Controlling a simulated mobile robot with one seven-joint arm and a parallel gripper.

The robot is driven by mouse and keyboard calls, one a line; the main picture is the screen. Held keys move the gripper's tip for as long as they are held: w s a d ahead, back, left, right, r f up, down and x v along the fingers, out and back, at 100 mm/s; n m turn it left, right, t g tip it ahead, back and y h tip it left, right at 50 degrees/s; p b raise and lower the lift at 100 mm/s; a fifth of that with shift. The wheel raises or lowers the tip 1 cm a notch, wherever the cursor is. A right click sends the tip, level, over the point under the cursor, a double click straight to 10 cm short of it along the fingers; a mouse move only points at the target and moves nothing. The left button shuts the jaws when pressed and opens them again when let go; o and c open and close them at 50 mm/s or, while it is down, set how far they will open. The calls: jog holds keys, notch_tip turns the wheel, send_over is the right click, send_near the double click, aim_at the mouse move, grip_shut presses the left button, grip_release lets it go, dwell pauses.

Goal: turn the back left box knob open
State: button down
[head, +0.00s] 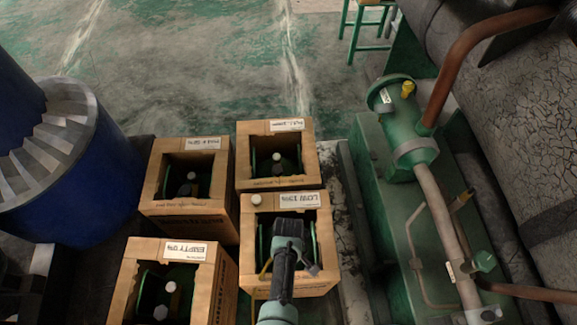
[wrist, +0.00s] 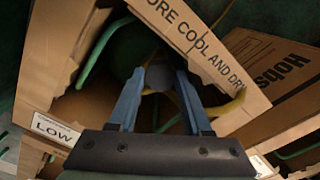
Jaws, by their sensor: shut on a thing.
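The back left box (head: 187,209) is an open cardboard carton with a white label, left of centre in the head view. Its pale knob (head: 191,175) shows on top of a dark valve inside, and my gripper is away from it. My gripper (head: 289,232) is over the front right box (head: 306,285), labelled "LOW". In the wrist view its blue fingers (wrist: 158,78) are closed on a grey round knob (wrist: 158,75) in front of a green cylinder (wrist: 125,52). In the head view my gripper hides that knob.
The back right box (head: 243,178) and a front left box (head: 222,285), labelled "EMPTY", stand close by. A yellow hose (wrist: 228,106) runs beside my fingers. Green machinery with pipes (head: 412,150) is at right, a blue drum (head: 85,185) at left. Floor behind the boxes is clear.

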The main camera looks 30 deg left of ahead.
jog(key=shift+n, duration=0.6)
jog(key=c, duration=0.6)
grip_release()
jog(key=shift+r, duration=0.1)
notch_tip(320, 180, up, 13)
jog(key=p, duration=0.6)
jog(key=shift+p, duration=0.3)
